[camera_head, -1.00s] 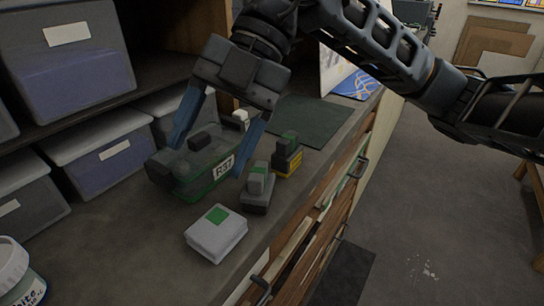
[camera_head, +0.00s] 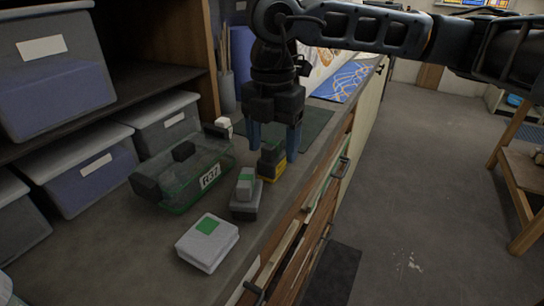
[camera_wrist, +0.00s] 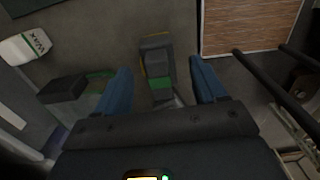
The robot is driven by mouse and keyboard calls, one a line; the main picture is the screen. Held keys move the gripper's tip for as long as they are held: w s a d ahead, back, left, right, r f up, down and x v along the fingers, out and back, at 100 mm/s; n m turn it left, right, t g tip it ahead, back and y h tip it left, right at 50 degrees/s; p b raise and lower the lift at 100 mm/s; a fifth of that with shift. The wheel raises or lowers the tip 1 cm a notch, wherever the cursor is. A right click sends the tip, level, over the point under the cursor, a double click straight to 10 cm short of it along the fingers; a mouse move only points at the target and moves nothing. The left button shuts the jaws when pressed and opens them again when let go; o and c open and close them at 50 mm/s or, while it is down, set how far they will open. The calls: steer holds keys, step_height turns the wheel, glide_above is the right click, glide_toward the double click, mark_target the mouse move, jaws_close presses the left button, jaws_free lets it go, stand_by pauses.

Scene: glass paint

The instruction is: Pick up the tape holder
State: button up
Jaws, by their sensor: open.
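In the wrist view, the block (camera_wrist: 155,58) shows between the open, empty fingers (camera_wrist: 163,82). The gripper partly hides it in the head view. I cannot tell whether a finger touches it.
A grey block with a green band (camera_head: 245,192) stands just in front. A clear green case labelled R37 (camera_head: 190,172) lies to the left, and a white box with a green square (camera_head: 207,242) nearer. A white wax block (camera_wrist: 25,46) is close by. Drawers line the worktop's right edge.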

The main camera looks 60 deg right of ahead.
steer(key=shift+f, duration=1.45)
steer(key=shift+c, duration=0.2)
steer(key=c, duration=1.2)
steer(key=shift+o, duration=0.2)
steer(key=shift+r, duration=0.15)
steer(key=shift+r, duration=0.6)
step_height(320, 180, up, 3)
steer(key=shift+f+b, duration=0.15)
steer(key=shift+b, duration=0.3)
steer(key=s+d+r+b, duration=0.2)
steer(key=s+d+r, duration=0.5)
steer(key=s+d, duration=0.1)
steer(key=shift+s, duration=0.25)
